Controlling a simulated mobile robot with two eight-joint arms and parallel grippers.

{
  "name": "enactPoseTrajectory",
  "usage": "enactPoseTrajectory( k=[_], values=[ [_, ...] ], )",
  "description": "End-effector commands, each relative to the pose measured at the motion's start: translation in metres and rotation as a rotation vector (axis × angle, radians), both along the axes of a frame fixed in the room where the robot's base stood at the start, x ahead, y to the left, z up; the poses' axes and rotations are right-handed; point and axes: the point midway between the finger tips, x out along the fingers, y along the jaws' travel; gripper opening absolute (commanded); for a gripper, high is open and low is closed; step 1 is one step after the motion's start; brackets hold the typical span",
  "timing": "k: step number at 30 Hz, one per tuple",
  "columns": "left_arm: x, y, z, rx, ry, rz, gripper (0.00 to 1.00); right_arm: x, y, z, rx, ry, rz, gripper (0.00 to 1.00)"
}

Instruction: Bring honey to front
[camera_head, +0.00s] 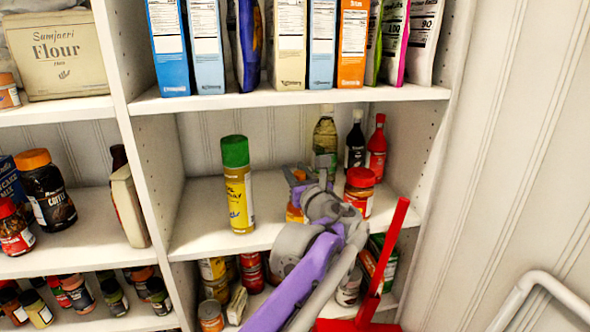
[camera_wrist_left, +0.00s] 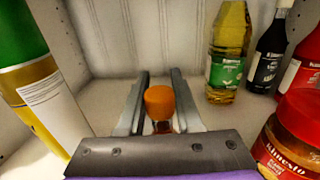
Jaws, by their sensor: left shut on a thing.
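The honey appears to be a small container with an orange cap (camera_wrist_left: 160,102); its label cannot be read. It stands on the middle shelf, and only a bit of orange (camera_head: 294,213) shows behind my arm in the head view. My left gripper (camera_head: 308,176) reaches into this shelf from the front. In the wrist view its two fingers (camera_wrist_left: 160,88) lie on either side of the container, shut on it. The container's lower part is hidden by the gripper body. My right gripper is not in view.
A green-capped yellow can (camera_head: 239,190) stands to the left. A red-lidded jar (camera_head: 359,190) stands close on the right. An oil bottle (camera_head: 325,138), a dark bottle (camera_head: 354,142) and a red bottle (camera_head: 377,146) stand behind. The shelf front between can and arm is clear.

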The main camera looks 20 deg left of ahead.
Motion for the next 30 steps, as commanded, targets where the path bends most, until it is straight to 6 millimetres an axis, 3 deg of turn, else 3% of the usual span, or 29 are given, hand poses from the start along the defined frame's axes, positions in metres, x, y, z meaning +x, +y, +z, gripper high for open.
enactPoseTrajectory(
  k=[10,11,15,17,26,30],
  values=[
    [0.0,0.0,0.001,0.003,0.0,0.001,0.0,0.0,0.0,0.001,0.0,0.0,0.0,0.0],
    [0.0,0.0,0.001,0.003,0.0,0.001,0.35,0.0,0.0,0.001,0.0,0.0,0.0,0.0],
    [0.0,0.0,0.001,0.003,0.0,0.001,0.61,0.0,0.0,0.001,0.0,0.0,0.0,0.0],
    [0.0,0.0,0.001,0.003,0.0,0.001,0.69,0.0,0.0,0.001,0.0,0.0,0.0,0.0],
    [-0.001,-0.001,0.001,0.003,0.0,0.0,0.69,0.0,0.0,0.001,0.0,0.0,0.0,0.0],
    [-0.011,-0.011,0.001,0.002,-0.001,-0.002,0.69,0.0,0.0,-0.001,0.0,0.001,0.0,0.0]
  ],
)
